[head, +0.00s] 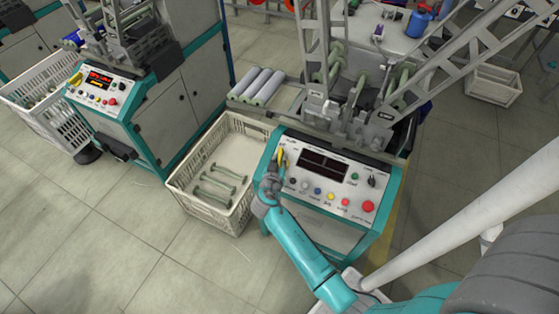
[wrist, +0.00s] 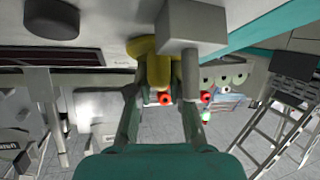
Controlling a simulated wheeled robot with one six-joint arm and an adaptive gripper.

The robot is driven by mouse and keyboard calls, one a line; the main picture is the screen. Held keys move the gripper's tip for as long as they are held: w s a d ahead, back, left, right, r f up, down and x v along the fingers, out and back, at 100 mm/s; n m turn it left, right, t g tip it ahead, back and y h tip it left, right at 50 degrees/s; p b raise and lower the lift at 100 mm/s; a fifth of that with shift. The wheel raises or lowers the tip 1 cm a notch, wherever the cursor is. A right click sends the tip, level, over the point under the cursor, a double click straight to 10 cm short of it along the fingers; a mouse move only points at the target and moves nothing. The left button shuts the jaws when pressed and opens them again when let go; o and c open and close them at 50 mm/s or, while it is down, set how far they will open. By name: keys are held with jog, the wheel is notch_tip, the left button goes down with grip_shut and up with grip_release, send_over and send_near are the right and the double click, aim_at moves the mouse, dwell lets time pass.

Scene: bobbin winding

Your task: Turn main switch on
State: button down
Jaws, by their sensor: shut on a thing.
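The main switch, a yellow rotary handle (head: 282,155), sits at the upper left of the near machine's sloped control panel (head: 305,190). My gripper (head: 274,172) reaches it from the front. In the wrist view the yellow switch handle (wrist: 157,66) is between the two fingers of my gripper (wrist: 158,95), which is shut on it. The fingers and wrist hide part of the switch in the head view, so its exact angle is hard to tell. The display (head: 325,162) on this panel is dark.
Coloured buttons and a red knob (head: 368,207) line the panel's lower part. A crate (head: 183,191) with several green bobbins stands left of the machine. A second machine at the left has a lit red display (head: 99,78). The floor at front left is clear.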

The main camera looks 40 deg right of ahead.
jog(key=m+g+h, duration=0.1)
jog(key=m+g, duration=0.1)
jog(key=m, duration=0.1)
jog(key=m+g+h, duration=0.1)
jog(key=m+g, duration=0.1)
jog(key=m, duration=0.1)
jog(key=shift+m+g, duration=0.3)
jog(key=shift+m, duration=0.1)
jog(key=shift+s+m+g, duration=0.1)
jog(key=shift+m+g, duration=1.7)
jog(key=shift+m, duration=0.7)
jog(key=c, duration=1.1)
grip_release()
jog(key=v, duration=1.2)
jog(key=shift+f, duration=0.1)
